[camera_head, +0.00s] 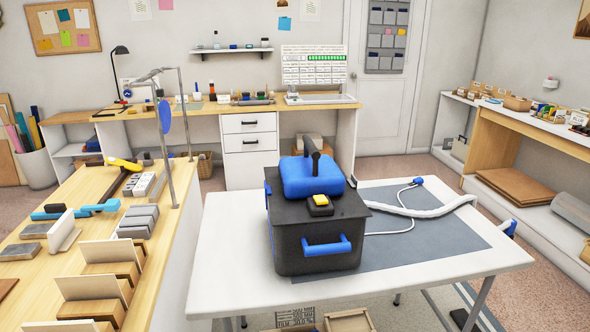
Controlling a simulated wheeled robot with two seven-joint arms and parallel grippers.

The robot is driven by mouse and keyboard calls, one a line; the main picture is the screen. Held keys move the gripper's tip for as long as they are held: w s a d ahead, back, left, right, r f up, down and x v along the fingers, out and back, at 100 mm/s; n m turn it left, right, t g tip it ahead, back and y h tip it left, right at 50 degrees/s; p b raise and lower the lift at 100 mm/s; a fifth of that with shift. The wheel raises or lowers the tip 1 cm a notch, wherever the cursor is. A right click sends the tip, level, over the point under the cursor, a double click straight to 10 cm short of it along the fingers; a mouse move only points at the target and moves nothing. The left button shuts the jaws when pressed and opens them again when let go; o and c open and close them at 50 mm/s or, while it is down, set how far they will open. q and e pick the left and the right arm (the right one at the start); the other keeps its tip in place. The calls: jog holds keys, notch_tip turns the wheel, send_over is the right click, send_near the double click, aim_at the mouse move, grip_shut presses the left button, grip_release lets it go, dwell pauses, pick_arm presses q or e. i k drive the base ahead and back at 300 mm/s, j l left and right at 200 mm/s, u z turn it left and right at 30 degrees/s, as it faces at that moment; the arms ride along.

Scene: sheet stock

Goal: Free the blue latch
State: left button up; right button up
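A dark grey box-shaped machine (290,240) stands on the white table (240,290). A rounded blue cover (305,182) with a dark upright handle sits on its top. A yellow button (320,199) on a black block is in front of the cover. A blue bar (326,247) crosses the machine's front face, and a narrow blue part (267,189) shows at its left edge. I cannot tell which blue part is the latch, or whether it is fastened. Neither of my grippers is in view.
A grey mat (430,230) covers much of the table to the right. A white hose (425,211) and a thin cable with a blue end (418,181) lie there. A wooden bench (35,290) with wooden blocks and tools stands at left. The table's front left is clear.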

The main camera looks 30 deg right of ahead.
aim_at(267, 189)
jog(key=l, duration=1.5)
jog(key=i, duration=0.05)
